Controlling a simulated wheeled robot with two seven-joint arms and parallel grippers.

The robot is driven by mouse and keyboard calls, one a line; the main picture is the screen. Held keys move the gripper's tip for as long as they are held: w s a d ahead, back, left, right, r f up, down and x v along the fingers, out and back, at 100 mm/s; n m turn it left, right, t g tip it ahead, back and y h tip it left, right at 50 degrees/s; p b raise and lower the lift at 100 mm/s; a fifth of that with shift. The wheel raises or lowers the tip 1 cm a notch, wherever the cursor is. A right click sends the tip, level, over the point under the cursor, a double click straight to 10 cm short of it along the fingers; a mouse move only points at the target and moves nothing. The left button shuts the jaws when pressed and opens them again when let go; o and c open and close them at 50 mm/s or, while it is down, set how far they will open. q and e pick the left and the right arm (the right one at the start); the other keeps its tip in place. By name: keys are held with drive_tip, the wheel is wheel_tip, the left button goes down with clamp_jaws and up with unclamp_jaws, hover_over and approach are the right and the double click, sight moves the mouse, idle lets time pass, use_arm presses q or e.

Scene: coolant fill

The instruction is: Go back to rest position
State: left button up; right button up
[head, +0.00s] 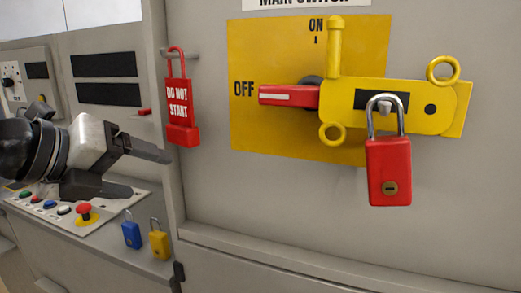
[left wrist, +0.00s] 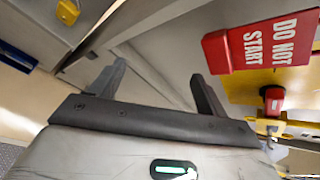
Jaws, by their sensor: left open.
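My left gripper (head: 147,173) is open and empty at the left, in front of the console; its two spread fingers also show in the left wrist view (left wrist: 158,78). The red padlock (head: 389,172) hangs with its shackle at the yellow lockout bar (head: 425,108). The red switch handle (head: 289,95) points to OFF on the yellow plate (head: 262,45). The red DO NOT START tag (head: 177,100) hangs from a peg to the right of my left gripper, apart from it; it also shows in the left wrist view (left wrist: 262,42). My right gripper is not in view.
A blue padlock (head: 131,235) and a yellow padlock (head: 159,244) are at the console's front edge. A red mushroom button (head: 83,210) and several small buttons sit on the console (head: 110,208) below my left gripper. The cabinet's edge stands just right of the gripper.

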use_arm(q)
drive_tip(key=s+d+f+n+g+y, duration=0.1)
drive_tip(key=s+f+n, duration=0.1)
drive_tip(key=f+n, duration=0.7)
drive_tip(key=s+d+f+n+g+y, duration=0.15)
drive_tip(key=f+n, duration=0.45)
drive_tip(key=f, duration=0.7)
drive_tip(key=s+a+f+n+g+y, duration=0.2)
drive_tip(key=s+f+n, duration=0.6)
drive_tip(key=s, duration=0.1)
drive_tip(key=s+a+f+n+g+y, duration=0.2)
drive_tip(key=s+f+n, duration=0.6)
drive_tip(key=s, duration=0.1)
drive_tip(key=w+d+f+t+h, duration=0.3)
drive_tip(key=w+d+f+t, duration=0.2)
drive_tip(key=w+f+t, duration=0.1)
drive_tip(key=shift+f+m+t, duration=0.3)
drive_tip(key=shift+f+t, duration=0.15)
drive_tip(key=shift+f, duration=0.6)
drive_tip(key=shift+a, duration=0.1)
